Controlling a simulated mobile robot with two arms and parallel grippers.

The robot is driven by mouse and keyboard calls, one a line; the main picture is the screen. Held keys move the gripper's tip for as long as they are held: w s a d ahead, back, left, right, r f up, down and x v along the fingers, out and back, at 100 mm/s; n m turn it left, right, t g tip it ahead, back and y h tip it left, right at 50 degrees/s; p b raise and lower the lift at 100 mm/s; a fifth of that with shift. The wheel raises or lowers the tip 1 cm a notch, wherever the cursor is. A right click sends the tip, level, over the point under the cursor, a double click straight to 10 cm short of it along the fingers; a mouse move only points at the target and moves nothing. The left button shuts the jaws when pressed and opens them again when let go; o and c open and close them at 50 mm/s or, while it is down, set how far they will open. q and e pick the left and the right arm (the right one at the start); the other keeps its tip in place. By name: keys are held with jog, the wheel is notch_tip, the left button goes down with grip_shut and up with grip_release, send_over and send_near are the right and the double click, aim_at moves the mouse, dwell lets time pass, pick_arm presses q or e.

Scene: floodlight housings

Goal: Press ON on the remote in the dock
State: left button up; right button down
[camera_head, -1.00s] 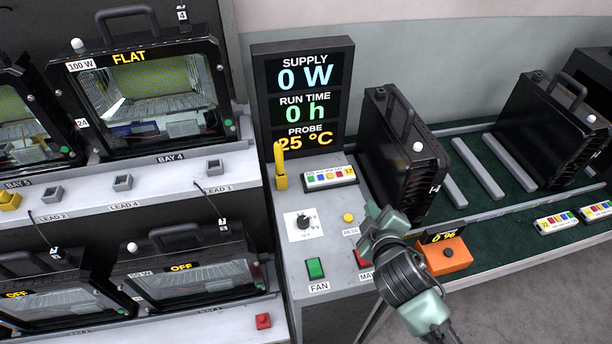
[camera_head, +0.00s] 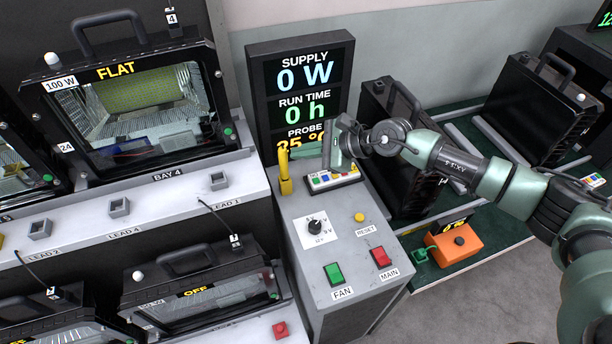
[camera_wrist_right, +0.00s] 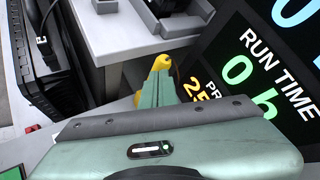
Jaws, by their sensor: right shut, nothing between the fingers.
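The white remote (camera_head: 333,180) with small coloured buttons lies on the grey console below the display. My right gripper (camera_head: 296,154) reaches over the console from the right. It is shut and empty, its fingers pointing left, just above and behind the remote and close to the upright yellow piece (camera_head: 284,172). I see no clear contact with the remote. In the right wrist view the shut fingers (camera_wrist_right: 158,88) overlap the yellow piece (camera_wrist_right: 161,64), and the remote is hidden behind my gripper. Which button is ON is too small to read. My left gripper is not in view.
The display (camera_head: 300,75) stands behind the console, partly covered by my gripper. The console has a dial (camera_head: 314,227), a yellow RESET button (camera_head: 359,217), a green FAN button (camera_head: 334,274) and a red MAIN button (camera_head: 381,258). A black housing (camera_head: 388,105) stands to the right.

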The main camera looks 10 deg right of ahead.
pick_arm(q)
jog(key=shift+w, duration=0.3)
pick_arm(e)
jog(key=d, duration=0.1)
jog(key=w+d+f+n+h, duration=0.1)
jog(key=d, duration=0.1)
jog(key=w+d+h, duration=0.1)
jog(key=d, duration=0.1)
jog(key=shift+d+f+n, duration=0.15)
jog(key=shift+f+n, duration=0.15)
jog(key=shift+n, duration=0.1)
jog(key=shift+f, duration=0.1)
jog(key=b, duration=0.5)
send_over(320, 182)
notch_tip(320, 182, down, 8)
jog(key=shift+r, duration=0.2)
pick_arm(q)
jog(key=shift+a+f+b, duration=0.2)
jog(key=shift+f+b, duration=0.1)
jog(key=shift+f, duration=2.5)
pick_arm(e)
jog(key=shift+w+f, duration=0.1)
jog(key=shift+f, duration=0.45)
pick_arm(q)
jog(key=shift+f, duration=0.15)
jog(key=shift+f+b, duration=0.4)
jog(key=shift+b, duration=0.15)
pick_arm(e)
jog(key=shift+f, duration=0.4)
